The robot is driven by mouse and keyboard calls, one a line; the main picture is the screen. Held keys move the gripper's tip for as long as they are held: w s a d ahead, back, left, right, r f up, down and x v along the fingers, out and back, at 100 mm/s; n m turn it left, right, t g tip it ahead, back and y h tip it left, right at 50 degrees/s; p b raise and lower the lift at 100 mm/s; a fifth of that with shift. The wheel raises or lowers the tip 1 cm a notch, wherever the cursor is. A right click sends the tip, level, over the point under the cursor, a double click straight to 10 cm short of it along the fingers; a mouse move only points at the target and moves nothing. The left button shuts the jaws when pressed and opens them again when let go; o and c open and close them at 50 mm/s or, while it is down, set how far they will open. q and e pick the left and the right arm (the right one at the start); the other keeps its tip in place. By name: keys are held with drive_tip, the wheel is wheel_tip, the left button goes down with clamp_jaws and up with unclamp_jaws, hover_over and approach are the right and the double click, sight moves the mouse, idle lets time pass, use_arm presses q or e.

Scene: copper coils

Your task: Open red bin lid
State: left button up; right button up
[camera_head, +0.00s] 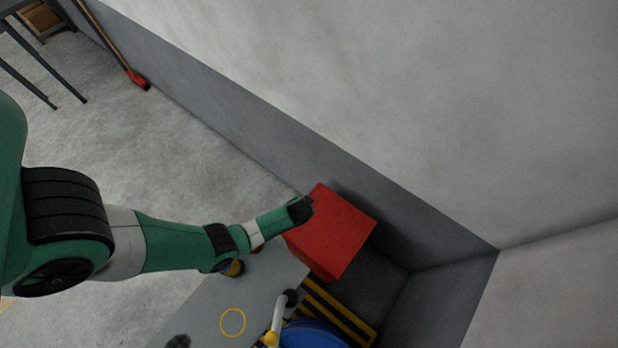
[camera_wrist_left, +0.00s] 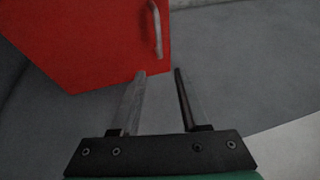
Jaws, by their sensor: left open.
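The red bin (camera_head: 338,232) stands against the wall in the head view, with its top closed as far as I can see. My left arm reaches across from the left, and its gripper (camera_head: 303,208) overlaps the bin's left side; the fingers are too small to make out there. In the left wrist view the red bin (camera_wrist_left: 85,40) fills the upper left, with a pale bar handle (camera_wrist_left: 157,28) near its right edge. My left gripper (camera_wrist_left: 160,85) is open and empty, its fingertips just below the handle and apart from it. My right gripper is not in view.
A grey surface (camera_head: 212,300) with a yellow ring (camera_head: 233,322) lies in front of the bin. A blue round object (camera_head: 312,335) and a black-and-yellow striped strip (camera_head: 338,309) are at the bottom. A red-headed broom (camera_head: 138,80) leans on the wall.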

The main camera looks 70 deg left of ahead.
use_arm(q)
drive_tip(key=b+x, duration=0.9)
drive_tip(key=x, duration=0.2)
drive_tip(key=shift+w+a+f, duration=0.1)
drive_tip(key=shift+f, duration=0.2)
drive_tip(key=shift+r, duration=0.1)
clamp_jaws()
idle(0.7)
